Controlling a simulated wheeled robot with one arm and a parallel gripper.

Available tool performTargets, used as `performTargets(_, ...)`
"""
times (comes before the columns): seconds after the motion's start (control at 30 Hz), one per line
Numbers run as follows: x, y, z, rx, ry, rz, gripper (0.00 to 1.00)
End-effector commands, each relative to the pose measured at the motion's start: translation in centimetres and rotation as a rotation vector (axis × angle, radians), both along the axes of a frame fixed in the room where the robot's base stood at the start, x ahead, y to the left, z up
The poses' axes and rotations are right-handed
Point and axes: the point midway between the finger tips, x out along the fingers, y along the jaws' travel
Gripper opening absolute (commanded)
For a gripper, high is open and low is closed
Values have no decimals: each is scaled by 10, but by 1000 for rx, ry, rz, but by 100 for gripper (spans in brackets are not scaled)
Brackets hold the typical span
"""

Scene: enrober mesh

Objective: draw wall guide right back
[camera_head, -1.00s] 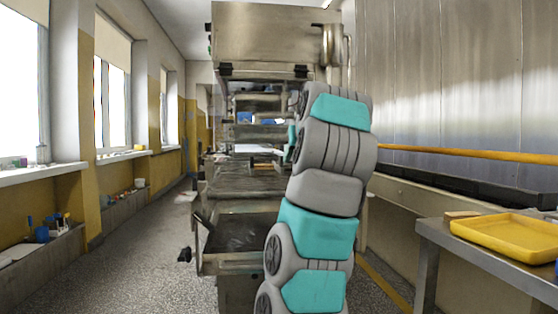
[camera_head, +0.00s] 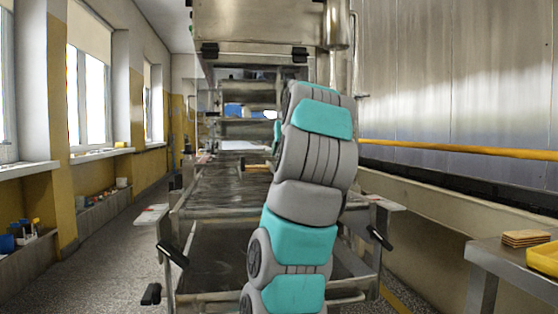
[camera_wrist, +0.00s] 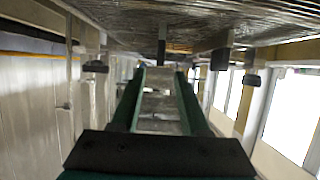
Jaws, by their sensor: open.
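The enrober (camera_head: 262,20) stands ahead, with a dark flat mesh bed (camera_head: 222,186) at its front. No part is clearly recognisable as the right wall guide. A dark handle (camera_head: 380,238) hangs at the bed's right front corner, on the wall side. My arm covers part of the bed and hides my gripper in the head view. In the wrist view, which looks upside down, my gripper (camera_wrist: 160,72) has its dark green fingers apart with nothing visibly held. A dark block (camera_wrist: 95,66) on a thin rod shows left of the fingers, apart from them.
A dark handle (camera_head: 172,255) and a black knob (camera_head: 150,293) project at the bed's left front. A steel table (camera_head: 500,258) with a yellow tray (camera_head: 545,266) stands at right. A yellow rail (camera_head: 450,149) runs along the wall. The floor (camera_head: 110,250) at left is clear.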

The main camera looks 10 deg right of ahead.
Motion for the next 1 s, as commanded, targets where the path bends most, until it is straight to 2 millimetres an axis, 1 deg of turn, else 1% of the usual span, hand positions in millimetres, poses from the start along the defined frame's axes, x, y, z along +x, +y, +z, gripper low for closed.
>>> performTargets(0.43,21,-2,-12,-1,6,-3,45)
performTargets(0.73,46,-2,-21,0,8,-1,45)
performTargets(0.83,58,0,-26,0,9,1,45)
performTargets(1.0,67,0,-30,-1,6,1,45)
